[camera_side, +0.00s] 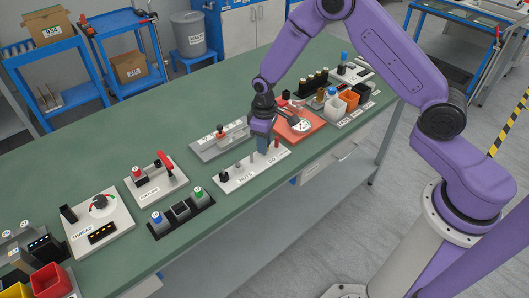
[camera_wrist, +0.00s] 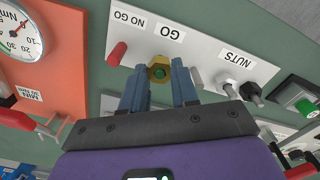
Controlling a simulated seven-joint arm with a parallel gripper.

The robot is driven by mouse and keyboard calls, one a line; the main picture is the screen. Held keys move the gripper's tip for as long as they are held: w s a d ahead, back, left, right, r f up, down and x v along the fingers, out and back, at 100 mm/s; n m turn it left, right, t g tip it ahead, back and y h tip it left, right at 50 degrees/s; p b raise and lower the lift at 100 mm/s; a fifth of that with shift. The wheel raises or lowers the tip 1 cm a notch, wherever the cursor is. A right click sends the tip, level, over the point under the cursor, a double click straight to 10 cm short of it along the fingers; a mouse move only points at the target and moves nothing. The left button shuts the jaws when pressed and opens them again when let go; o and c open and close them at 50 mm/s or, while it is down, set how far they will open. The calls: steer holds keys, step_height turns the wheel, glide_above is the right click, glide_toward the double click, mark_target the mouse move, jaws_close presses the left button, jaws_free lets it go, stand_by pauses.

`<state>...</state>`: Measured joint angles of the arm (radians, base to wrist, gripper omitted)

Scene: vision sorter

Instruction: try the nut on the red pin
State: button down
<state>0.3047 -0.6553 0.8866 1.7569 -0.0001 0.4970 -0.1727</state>
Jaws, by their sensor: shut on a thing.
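A brass hex nut (camera_wrist: 159,71) sits between my gripper's (camera_wrist: 158,82) blue fingertips, which are shut on it. The green tip of the GO pin (camera_wrist: 159,73) shows in the nut's hole, so the nut is over or around that pin; how far down it sits I cannot tell. The red pin (camera_wrist: 117,53) stands bare beside it under the NO GO label, to the left in the wrist view. In the side view my gripper (camera_side: 262,148) points down at the white gauge board (camera_side: 232,183), hiding the nut.
On the same board, posts stand by the NUTS label (camera_wrist: 237,60); one carries a dark nut (camera_wrist: 251,89). A red-orange plate with a dial gauge (camera_wrist: 22,32) lies close by. A button box (camera_side: 181,210) and a grey fixture (camera_side: 217,140) are near the board.

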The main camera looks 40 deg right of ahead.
mark_target(277, 137)
steer(key=shift+r, duration=0.3)
steer(key=shift+r, duration=0.1)
steer(key=shift+r, duration=1.1)
steer(key=d+r, duration=0.5)
steer(key=shift+f, duration=2.6)
steer(key=shift+f, duration=0.3)
stand_by(0.6)
steer(key=shift+r, duration=3)
